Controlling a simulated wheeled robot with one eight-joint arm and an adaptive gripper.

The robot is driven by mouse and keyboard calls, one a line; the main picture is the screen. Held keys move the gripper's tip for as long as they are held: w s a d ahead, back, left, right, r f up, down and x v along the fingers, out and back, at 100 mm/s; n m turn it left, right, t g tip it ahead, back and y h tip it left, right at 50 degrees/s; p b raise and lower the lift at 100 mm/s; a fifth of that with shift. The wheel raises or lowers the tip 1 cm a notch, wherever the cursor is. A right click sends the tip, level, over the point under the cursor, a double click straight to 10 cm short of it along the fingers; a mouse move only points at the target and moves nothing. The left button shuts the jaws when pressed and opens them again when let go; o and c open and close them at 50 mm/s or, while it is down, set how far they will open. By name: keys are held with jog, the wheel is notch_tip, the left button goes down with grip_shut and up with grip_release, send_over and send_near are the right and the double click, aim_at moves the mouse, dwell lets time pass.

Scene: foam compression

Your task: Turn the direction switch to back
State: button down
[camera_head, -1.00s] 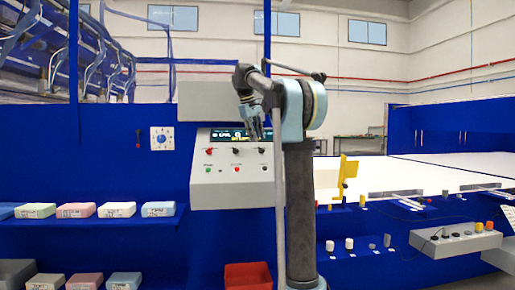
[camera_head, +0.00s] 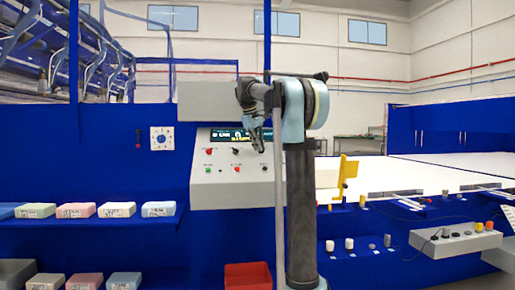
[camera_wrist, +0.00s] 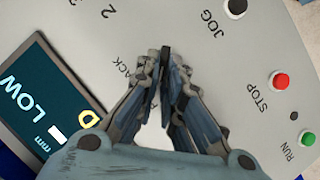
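The sloped grey control panel (camera_head: 215,192) stands behind my arm. The direction switch (camera_wrist: 165,52) shows in the wrist view as a narrow dark piece between my fingertips, beside the partly covered BACK lettering. Most of the switch is hidden by the fingers, so its angle cannot be read. My gripper (camera_wrist: 164,65) has its fingers drawn close together on both sides of that dark piece. In the head view my gripper (camera_head: 259,149) reaches down to the upper right of the panel face.
The black JOG button (camera_wrist: 237,8), red STOP button (camera_wrist: 281,80) and green RUN button (camera_wrist: 307,138) lie right of my fingers. The panel display (camera_wrist: 45,100) is at the left. A red bin (camera_head: 247,275) is below the panel; foam blocks (camera_head: 117,209) lie on a shelf.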

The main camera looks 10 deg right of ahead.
dwell(0.3)
jog(key=m, duration=0.1)
jog(key=m+y, duration=0.1)
jog(key=m, duration=0.1)
jog(key=shift+w+d+r+m+g, duration=0.1)
jog(key=shift+w+d+m+g, duration=0.1)
jog(key=shift+d+m+g, duration=0.15)
jog(key=m+y, duration=0.1)
jog(key=m, duration=0.1)
jog(key=m+y, duration=0.1)
jog(key=m, duration=0.1)
jog(key=shift+d, duration=0.4)
jog(key=m+y, duration=0.1)
jog(key=m, duration=0.1)
jog(key=m+y, duration=0.1)
jog(key=shift+d+m, duration=0.35)
jog(key=shift+s+d+m+y, duration=0.1)
jog(key=shift+m+y, duration=0.15)
jog(key=shift+m, duration=0.45)
jog(key=shift+s+d+m+y, duration=0.1)
jog(key=shift+m+y, duration=0.15)
jog(key=shift+m, duration=0.45)
jog(key=c, duration=1.7)
grip_release()
